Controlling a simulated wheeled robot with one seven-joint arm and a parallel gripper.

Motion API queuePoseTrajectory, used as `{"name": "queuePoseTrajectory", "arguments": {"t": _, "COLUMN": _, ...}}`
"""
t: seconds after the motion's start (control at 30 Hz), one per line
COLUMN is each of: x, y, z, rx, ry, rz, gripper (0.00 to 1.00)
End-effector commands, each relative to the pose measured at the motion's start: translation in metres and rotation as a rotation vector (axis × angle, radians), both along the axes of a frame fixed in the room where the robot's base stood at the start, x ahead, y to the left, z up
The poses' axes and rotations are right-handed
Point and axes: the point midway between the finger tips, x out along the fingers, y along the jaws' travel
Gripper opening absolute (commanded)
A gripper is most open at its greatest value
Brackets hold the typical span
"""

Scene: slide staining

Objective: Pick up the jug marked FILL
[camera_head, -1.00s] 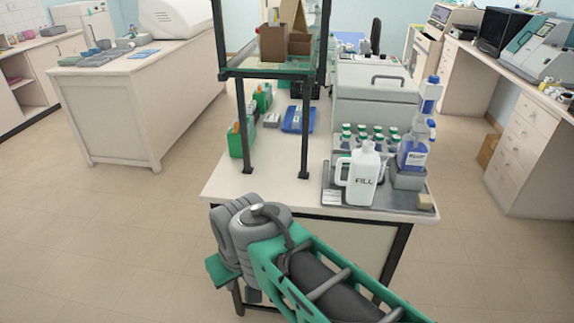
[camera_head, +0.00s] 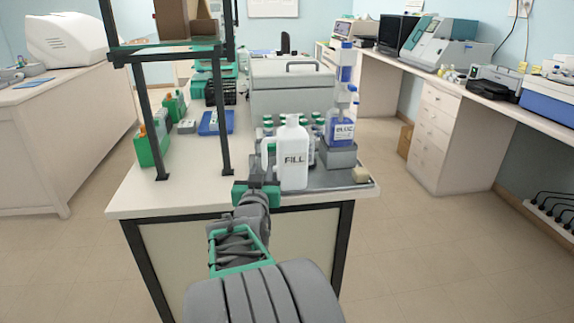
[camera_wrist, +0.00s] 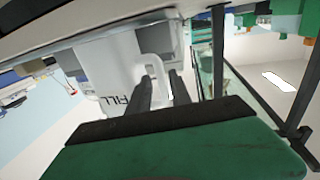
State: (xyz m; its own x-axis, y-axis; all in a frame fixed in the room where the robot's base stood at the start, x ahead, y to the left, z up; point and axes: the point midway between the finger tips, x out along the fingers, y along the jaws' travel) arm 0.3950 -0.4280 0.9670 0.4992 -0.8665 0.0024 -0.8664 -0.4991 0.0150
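The jug marked FILL (camera_head: 292,160) is white and stands upright on the tray at the table's near side, with its handle (camera_head: 267,152) toward the left. My gripper (camera_head: 257,170) is at the handle, just left of the jug's body. In the wrist view the jug (camera_wrist: 105,75) appears turned over, with the handle (camera_wrist: 148,62) close to the fingertips. The two dark fingers of my gripper (camera_wrist: 162,80) are apart, with a pale gap between them. Whether the handle lies between the fingers or just beyond them is hard to tell.
A grey tray (camera_head: 345,180) carries the jug, a blue-labelled bottle (camera_head: 339,128) on a grey block, and several capped bottles behind. A dark shelf post (camera_head: 220,125) stands left of the jug.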

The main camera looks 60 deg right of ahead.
Motion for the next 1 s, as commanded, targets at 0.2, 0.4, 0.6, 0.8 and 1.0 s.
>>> {"name": "queuePoseTrajectory", "arguments": {"t": 0.2, "x": 0.015, "y": -0.035, "z": 0.002, "rx": 0.003, "ry": 0.001, "rz": -0.003, "gripper": 0.25}}
{"name": "queuePoseTrajectory", "arguments": {"t": 0.4, "x": 0.026, "y": -0.05, "z": 0.002, "rx": 0.002, "ry": 0.001, "rz": 0.001, "gripper": 0.25}}
{"name": "queuePoseTrajectory", "arguments": {"t": 0.6, "x": 0.026, "y": -0.049, "z": 0.002, "rx": 0.002, "ry": 0.001, "rz": 0.002, "gripper": 0.21}}
{"name": "queuePoseTrajectory", "arguments": {"t": 0.8, "x": 0.026, "y": -0.049, "z": 0.002, "rx": 0.002, "ry": 0.001, "rz": 0.002, "gripper": 0.04}}
{"name": "queuePoseTrajectory", "arguments": {"t": 1.0, "x": 0.026, "y": -0.049, "z": 0.002, "rx": 0.002, "ry": 0.001, "rz": 0.002, "gripper": 0.0}}
